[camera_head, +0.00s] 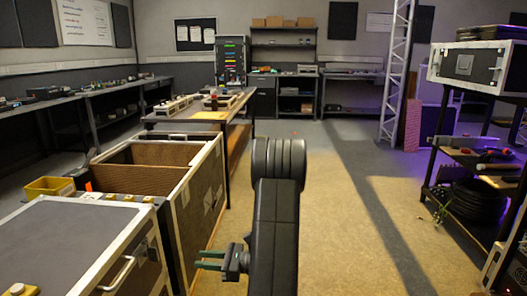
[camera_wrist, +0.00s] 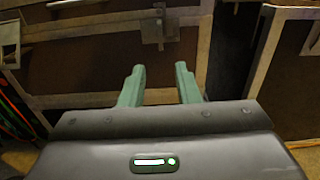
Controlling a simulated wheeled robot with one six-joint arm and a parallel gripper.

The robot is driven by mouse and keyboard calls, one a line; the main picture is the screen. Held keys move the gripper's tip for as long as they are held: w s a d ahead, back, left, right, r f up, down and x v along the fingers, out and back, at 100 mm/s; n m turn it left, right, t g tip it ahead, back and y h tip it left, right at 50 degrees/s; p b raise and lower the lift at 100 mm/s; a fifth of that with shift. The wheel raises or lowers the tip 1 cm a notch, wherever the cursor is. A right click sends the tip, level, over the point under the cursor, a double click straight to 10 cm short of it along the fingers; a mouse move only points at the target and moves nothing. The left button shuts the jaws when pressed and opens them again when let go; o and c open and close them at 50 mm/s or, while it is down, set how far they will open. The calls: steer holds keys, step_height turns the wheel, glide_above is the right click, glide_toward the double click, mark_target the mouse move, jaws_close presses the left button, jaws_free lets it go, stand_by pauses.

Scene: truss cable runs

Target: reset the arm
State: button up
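My gripper (camera_head: 212,260) shows in the head view at the lower middle, to the left of my dark upright arm, with its green fingers pointing left toward the flight cases. In the wrist view my gripper (camera_wrist: 160,82) has its two green fingers apart with nothing between them. Beyond the fingers is the brown side panel of a case (camera_wrist: 75,65) with metal edging and a latch plate (camera_wrist: 158,30). The gripper appears apart from the case.
An open flight case (camera_head: 203,200) and a closed grey-topped case (camera_head: 75,240) stand at left, with a yellow bin (camera_head: 49,187) behind. A workbench (camera_head: 190,126) stands beyond. A white truss (camera_head: 397,70) and a loaded rack (camera_head: 470,200) are at right. The middle floor (camera_head: 340,220) is clear.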

steer(key=w+a+m, duration=0.1)
steer(key=a+m, duration=0.9)
steer(key=a, duration=0.3)
steer(key=shift+a+m+p, duration=0.3)
steer(key=shift+a+p, duration=0.05)
stand_by(0.5)
